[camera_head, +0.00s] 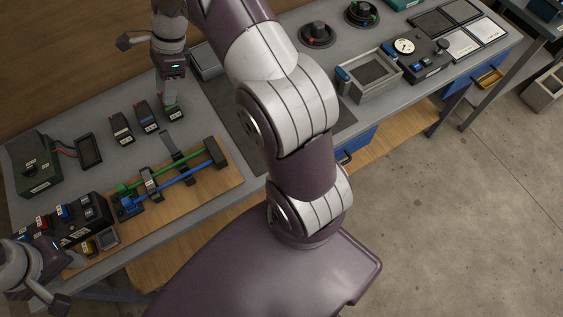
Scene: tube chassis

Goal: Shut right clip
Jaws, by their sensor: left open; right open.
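A wooden board (215,185) carries a green tube (185,163) and a blue tube (180,184), lying side by side. The right clip (173,145) has its dark strap standing up behind the tubes and looks open. The left clip (150,183) lies across the tubes nearer their left end; whether it is fastened is unclear. My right gripper (171,97) is open, pointing down behind the right clip and close over a small dark block. My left gripper (75,259) is open at the lower left, by the board's left end, its fingertips hard to see.
Several small labelled blocks (147,117) stand behind the board. A green box (36,165) and a dark switch panel (82,217) are at the left. A grey tray (370,75) and a gauge box (425,60) stand farther right. My own arm blocks the middle.

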